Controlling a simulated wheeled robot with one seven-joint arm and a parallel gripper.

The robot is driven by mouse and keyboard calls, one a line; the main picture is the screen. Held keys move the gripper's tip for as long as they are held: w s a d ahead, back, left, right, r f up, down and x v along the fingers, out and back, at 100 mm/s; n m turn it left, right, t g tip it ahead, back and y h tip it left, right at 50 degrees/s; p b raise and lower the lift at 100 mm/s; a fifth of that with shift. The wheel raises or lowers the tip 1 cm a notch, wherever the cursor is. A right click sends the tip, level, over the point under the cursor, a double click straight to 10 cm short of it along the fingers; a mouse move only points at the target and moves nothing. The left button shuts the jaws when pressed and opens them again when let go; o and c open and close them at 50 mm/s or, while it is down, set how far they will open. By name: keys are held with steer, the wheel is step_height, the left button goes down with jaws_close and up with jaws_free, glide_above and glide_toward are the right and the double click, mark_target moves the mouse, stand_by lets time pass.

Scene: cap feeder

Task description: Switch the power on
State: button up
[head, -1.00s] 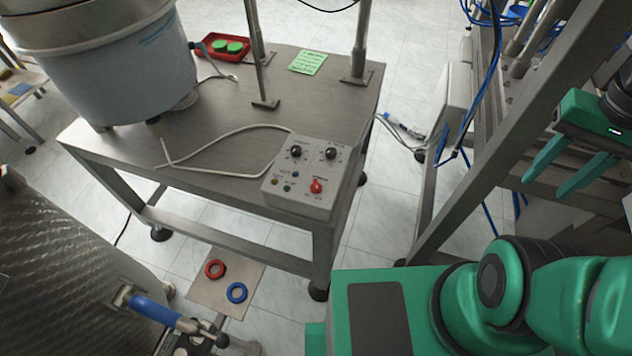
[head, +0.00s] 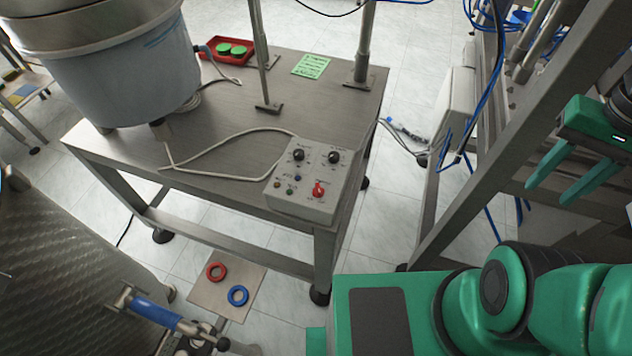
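The control box (head: 300,205) is grey and sits at the front right corner of the metal table. It has two black knobs (head: 298,155) along its upper part, a red switch (head: 318,190) at its lower right and several small coloured buttons or lamps (head: 290,191) at its lower left. Which way the red switch points is too small to tell surely. My gripper (head: 550,193) is at the right of the head view, with two green fingers apart and nothing between them. It is well to the right of the control box, apart from it.
A large bowl feeder (head: 120,75) stands on the table's left (head: 225,125). A red tray (head: 225,50) with green caps and a green note (head: 311,66) lie behind. Metal posts (head: 365,45) rise at the back. A slanted grey frame beam (head: 500,140) stands between the box and my gripper.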

stand_by(0.4)
steer(key=shift+o, duration=0.4)
steer(key=shift+s+a+r+n, duration=0.2)
steer(key=shift+s+r+n, duration=0.1)
steer(key=w+a+n, duration=0.5)
steer(key=w+n, duration=0.1)
steer(key=w, duration=0.1)
steer(key=n, duration=2)
glide_toward(318, 187)
step_height(318, 187, down, 8)
steer(key=shift+s+a+f, duration=0.1)
steer(key=c, duration=1.1)
